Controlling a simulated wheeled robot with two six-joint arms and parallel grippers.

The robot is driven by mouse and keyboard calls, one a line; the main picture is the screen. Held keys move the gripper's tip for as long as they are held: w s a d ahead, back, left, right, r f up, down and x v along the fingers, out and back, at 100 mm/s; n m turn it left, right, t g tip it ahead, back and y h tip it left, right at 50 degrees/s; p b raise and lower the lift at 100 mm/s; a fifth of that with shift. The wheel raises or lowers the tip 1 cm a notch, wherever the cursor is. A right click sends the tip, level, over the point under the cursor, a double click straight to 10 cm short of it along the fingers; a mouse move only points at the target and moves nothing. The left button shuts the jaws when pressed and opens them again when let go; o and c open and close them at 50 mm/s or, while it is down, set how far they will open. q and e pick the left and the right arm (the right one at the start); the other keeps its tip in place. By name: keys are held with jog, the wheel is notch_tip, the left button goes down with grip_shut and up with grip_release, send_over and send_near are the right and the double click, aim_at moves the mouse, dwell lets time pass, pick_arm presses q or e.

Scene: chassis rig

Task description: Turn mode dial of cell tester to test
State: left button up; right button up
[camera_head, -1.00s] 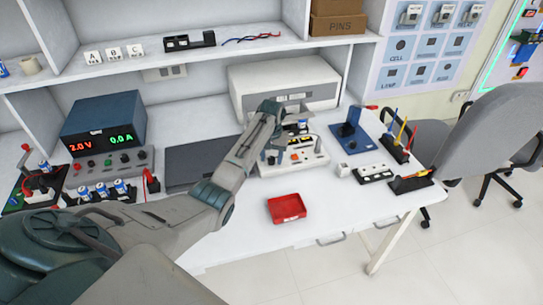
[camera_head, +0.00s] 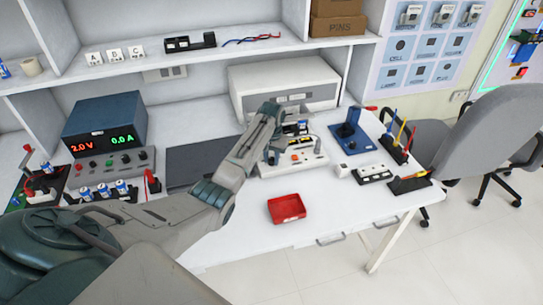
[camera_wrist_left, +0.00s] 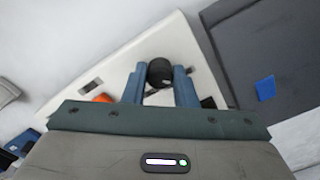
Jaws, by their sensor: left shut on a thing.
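The cell tester (camera_head: 308,165) is a low white box on the bench, in the middle of the head view. In the left wrist view its white top (camera_wrist_left: 120,60) is tilted and carries a black round mode dial (camera_wrist_left: 160,72). My left gripper (camera_head: 272,157) reaches down over the left part of the tester. In the left wrist view its two blue fingers (camera_wrist_left: 160,84) sit on either side of the dial and are shut on it. The dial's pointer and marks cannot be read, so its setting is unclear. My right gripper is not in view.
A red tray (camera_head: 287,208) lies in front of the tester. A dark flat panel (camera_head: 197,160) lies to its left, and a blue stand (camera_head: 351,132) is to its right. A large grey-white box (camera_head: 285,85) stands behind. The bench front is clear around the tray.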

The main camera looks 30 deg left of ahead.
aim_at(272, 159)
pick_arm(q)
jog(key=m+p, duration=0.3)
jog(key=m, duration=0.1)
jog(key=shift+r, duration=0.2)
jog(key=m+p, duration=0.1)
jog(key=m, duration=0.2)
jog(key=shift+f+m+p, duration=0.1)
jog(key=shift+m+p, duration=0.35)
jog(key=shift+m, duration=0.25)
jog(key=o, duration=1)
notch_tip(272, 159, up, 11)
jog(key=b, duration=0.1)
jog(key=shift+f+b, duration=0.15)
jog(key=shift+b, duration=0.25)
jog(key=shift+f, duration=0.1)
